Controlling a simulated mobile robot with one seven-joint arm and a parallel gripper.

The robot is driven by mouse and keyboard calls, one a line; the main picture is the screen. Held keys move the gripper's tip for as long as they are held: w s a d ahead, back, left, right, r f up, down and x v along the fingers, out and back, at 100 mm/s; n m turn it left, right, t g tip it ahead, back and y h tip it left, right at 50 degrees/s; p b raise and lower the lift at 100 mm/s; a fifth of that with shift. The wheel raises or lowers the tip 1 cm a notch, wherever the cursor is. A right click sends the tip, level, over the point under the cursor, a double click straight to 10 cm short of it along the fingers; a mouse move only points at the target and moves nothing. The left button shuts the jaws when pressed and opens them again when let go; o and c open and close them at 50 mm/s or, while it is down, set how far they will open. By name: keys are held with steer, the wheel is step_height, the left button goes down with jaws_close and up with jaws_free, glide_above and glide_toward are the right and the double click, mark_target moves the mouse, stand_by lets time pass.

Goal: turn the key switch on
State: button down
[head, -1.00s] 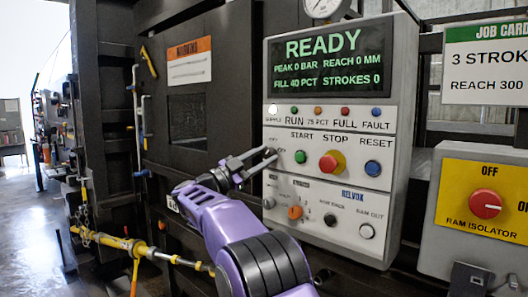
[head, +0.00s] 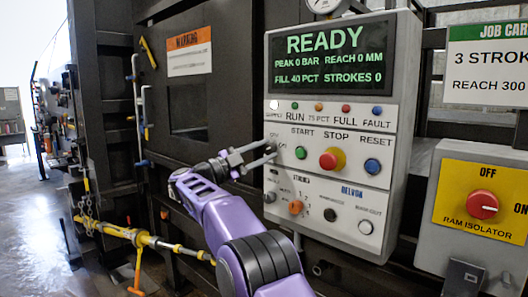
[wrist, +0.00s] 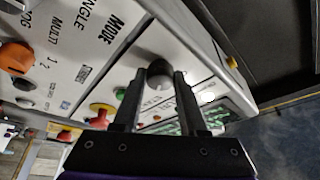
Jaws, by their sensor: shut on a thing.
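The key switch (wrist: 159,72) shows in the wrist view as a dark grey rounded head on the light grey control panel. It sits between the two fingers of my gripper (wrist: 157,83), which are shut on it. In the head view my gripper (head: 268,151) reaches the panel's left edge, left of the green START button (head: 300,152). Its fingertips hide most of the key switch there, and I cannot tell its turned position. The panel display (head: 331,58) reads READY.
The red STOP button (head: 328,160), blue RESET button (head: 372,166) and orange mode knob (head: 296,207) are close by on the panel. A yellow ram isolator plate (head: 482,203) with a red knob is at right. A yellow bar (head: 135,237) runs low at left.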

steer(key=shift+c, duration=2.2)
jaws_free()
steer(key=v, duration=1.7)
steer(key=shift+a, duration=0.15)
steer(key=shift+s, duration=0.1)
